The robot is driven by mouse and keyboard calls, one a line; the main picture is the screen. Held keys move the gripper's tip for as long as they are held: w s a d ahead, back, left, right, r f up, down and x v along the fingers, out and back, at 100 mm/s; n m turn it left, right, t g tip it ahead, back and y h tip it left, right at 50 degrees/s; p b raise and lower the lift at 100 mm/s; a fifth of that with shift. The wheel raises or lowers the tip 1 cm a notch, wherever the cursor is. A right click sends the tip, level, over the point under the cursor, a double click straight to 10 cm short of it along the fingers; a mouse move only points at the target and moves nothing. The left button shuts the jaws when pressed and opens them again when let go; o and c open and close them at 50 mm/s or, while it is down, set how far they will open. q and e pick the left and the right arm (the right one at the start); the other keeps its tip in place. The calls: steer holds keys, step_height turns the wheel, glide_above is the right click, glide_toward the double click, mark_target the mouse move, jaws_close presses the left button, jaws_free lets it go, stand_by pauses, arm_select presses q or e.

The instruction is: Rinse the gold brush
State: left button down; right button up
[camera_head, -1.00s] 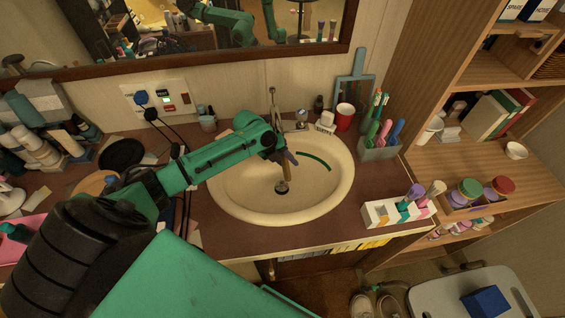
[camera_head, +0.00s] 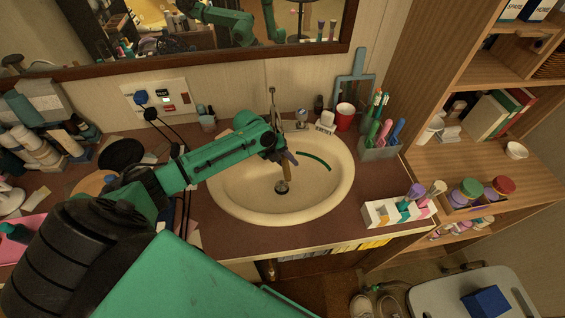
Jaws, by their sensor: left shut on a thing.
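The gold brush (camera_head: 285,174) hangs from my left gripper (camera_head: 284,157), its dark bristle end (camera_head: 282,187) pointing down into the cream oval sink (camera_head: 236,199). The brush head is over the bowl near the drain; I cannot tell whether it touches. My left gripper is shut on the brush, below the tap (camera_head: 274,103) at the back of the sink. Part of the handle is hidden by the gripper. No running water is clearly visible. My right gripper is not in view.
A dark green curved strip (camera_head: 315,160) lies in the sink. A red cup (camera_head: 344,117), a holder of brushes (camera_head: 378,149) and a white divided box (camera_head: 381,214) stand right of the sink. Bottles and a round black object (camera_head: 121,154) crowd the left counter. A mirror (camera_head: 190,40) hangs behind.

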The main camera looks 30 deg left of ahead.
arm_select(q)
steer(key=s+d+p, duration=0.3)
steer(key=s+p, duration=0.1)
steer(key=s, duration=0.1)
steer(key=shift+d, duration=0.3)
steer(key=shift+w, duration=0.1)
stand_by(1.5)
step_height(320, 180, up, 6)
steer(key=s+d+p, duration=0.1)
steer(key=s+p, duration=0.1)
steer(key=p, duration=0.5)
steer(key=shift+s+d, duration=0.25)
steer(key=shift+d, duration=0.15)
